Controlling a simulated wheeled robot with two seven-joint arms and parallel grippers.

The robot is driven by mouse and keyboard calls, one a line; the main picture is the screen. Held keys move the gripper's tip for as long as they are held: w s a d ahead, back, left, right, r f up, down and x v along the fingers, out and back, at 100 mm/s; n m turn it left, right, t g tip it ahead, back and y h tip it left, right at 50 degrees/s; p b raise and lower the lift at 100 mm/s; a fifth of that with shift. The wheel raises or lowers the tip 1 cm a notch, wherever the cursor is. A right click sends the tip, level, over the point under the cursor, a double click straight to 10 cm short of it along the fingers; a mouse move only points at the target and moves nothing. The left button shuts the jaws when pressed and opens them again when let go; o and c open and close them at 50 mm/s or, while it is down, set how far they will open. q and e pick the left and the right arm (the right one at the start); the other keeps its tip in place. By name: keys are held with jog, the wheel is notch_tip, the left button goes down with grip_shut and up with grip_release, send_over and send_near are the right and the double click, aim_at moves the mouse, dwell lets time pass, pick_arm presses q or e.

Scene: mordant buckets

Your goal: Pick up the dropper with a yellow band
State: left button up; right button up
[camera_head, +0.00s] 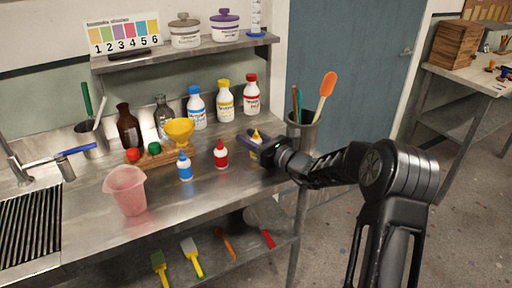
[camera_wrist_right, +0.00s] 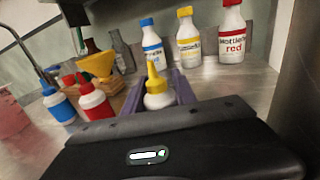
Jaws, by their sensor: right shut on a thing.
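The dropper with the yellow cap (camera_head: 256,135) is at the right part of the steel bench. In the right wrist view this dropper (camera_wrist_right: 157,92) has a white body and a yellow nozzle, and it stands upright between the purple-grey fingers. My right gripper (camera_head: 252,144) is shut on it. The dropper's lower part is hidden by the gripper, and I cannot tell whether it touches the bench. A blue-capped dropper (camera_head: 184,166) and a red dropper (camera_head: 221,154) stand to its left. My left gripper is out of view.
Blue, yellow and red labelled bottles (camera_head: 224,102) stand behind. A yellow funnel (camera_head: 180,131) is in a wooden rack (camera_head: 160,158) at left. A pink beaker (camera_head: 127,190) is near the front edge. A utensil pot (camera_head: 302,130) stands right of the gripper.

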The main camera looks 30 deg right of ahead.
grip_shut()
jog(key=shift+r, duration=0.2)
jog(key=shift+r, duration=0.6)
notch_tip(320, 180, up, 2)
jog(key=shift+r, duration=0.15)
jog(key=b+v, duration=0.2)
jog(key=v, duration=1.6)
jog(key=shift+f, duration=0.2)
